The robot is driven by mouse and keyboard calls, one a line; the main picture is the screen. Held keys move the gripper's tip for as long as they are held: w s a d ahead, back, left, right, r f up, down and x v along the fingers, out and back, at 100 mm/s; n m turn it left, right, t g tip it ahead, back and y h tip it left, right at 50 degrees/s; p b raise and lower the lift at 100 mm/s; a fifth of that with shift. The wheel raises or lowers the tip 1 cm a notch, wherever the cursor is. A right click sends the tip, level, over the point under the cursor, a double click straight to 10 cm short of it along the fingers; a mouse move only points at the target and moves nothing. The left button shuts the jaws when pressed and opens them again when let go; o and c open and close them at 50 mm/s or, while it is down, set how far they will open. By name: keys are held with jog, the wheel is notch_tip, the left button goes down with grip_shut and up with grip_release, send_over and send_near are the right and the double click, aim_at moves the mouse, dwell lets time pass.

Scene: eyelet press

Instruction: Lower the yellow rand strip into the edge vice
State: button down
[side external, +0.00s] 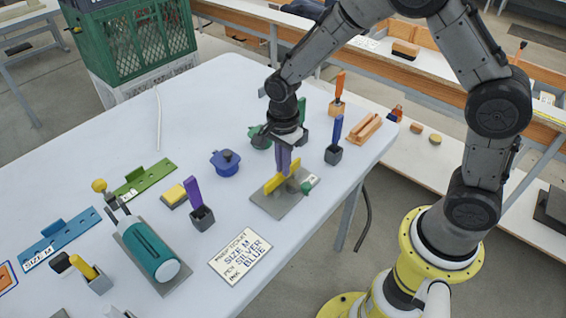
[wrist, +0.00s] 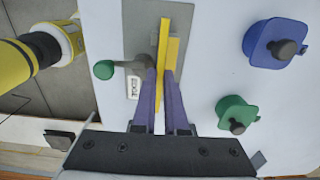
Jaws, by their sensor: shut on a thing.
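The yellow rand strip (side external: 271,187) is held on edge between the purple fingers of my gripper (side external: 284,160), which are shut on it. In the wrist view the strip (wrist: 163,40) runs up from between the fingertips (wrist: 161,76), over the grey plate of the edge vice (wrist: 137,35). A second yellow piece lies close along its right side. The vice's grey plate (side external: 268,207) lies on the table beneath the strip, and its green-knobbed lever (side external: 306,187) is on the right. I cannot tell how deep the strip sits between the jaws.
A dark block with a blue handle (side external: 338,130) stands right of my gripper. A blue lidded pot (side external: 225,163) and a block with a purple handle (side external: 195,190) stand to the left. A printed card (side external: 240,256) lies in front. The table's right edge is close to the vice.

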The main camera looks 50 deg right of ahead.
jog(key=shift+f, duration=0.25)
dwell(0.3)
jog(key=c, duration=0.9)
grip_release()
jog(key=shift+r, duration=3.05)
jog(key=shift+d, duration=0.1)
